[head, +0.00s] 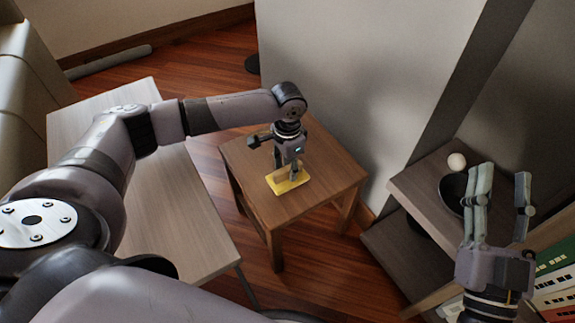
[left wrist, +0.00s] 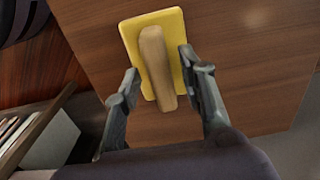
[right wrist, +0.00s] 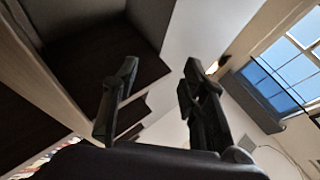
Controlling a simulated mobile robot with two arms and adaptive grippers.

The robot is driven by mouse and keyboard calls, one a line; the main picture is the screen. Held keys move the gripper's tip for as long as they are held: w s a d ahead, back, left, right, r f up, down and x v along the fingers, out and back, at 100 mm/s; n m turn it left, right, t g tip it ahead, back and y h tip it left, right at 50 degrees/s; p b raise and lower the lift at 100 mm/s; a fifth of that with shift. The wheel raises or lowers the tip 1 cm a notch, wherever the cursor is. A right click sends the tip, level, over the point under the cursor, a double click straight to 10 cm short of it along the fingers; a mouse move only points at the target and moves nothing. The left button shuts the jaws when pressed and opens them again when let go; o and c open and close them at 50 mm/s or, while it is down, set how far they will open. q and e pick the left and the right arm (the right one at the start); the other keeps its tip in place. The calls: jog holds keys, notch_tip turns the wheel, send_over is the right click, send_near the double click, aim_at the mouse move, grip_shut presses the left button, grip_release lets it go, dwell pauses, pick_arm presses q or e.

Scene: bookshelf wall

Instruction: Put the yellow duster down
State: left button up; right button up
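The yellow duster (head: 280,187), a flat yellow block with a wooden handle, lies on the top of a small brown wooden table (head: 320,182). It also shows in the left wrist view (left wrist: 130,35), with its handle (left wrist: 157,70) facing up. My left gripper (head: 291,172) points down over the duster. In the left wrist view my left gripper (left wrist: 158,65) is open, one finger on each side of the duster, with gaps between the fingers and the handle. My right gripper (head: 502,177) is open and empty, in front of the shelf at the right. It is also open in the right wrist view (right wrist: 162,66).
A long pale bench-like table (head: 185,215) stands left of the small table. At the right is a shelf (head: 415,185) with a dark bowl (head: 452,192), a white ball (head: 457,161) and books (head: 555,285) below. A grey wall panel (head: 365,90) stands behind the small table.

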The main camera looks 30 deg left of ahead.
aim_at(288, 168)
dwell(0.3)
pick_arm(q)
jog(key=shift+r, duration=0.3)
notch_tip(288, 168, up, 5)
jog(key=shift+r+p, duration=0.2)
jog(key=shift+p, duration=1.05)
notch_tip(288, 168, up, 6)
jog(key=p, duration=0.2)
jog(key=shift+r, duration=0.15)
pick_arm(e)
jog(key=s+d+f+g+h, duration=0.2)
jog(key=f+g, duration=0.4)
jog(key=f, duration=0.4)
jog(key=s+d+f+g+h, duration=0.2)
jog(key=f+g, duration=0.4)
jog(key=f, duration=0.3)
jog(key=shift+s+f+m+g, duration=0.25)
jog(key=shift+f+m+g, duration=0.05)
jog(key=shift+f+g, duration=0.1)
pick_arm(q)
jog(key=shift+r, duration=0.1)
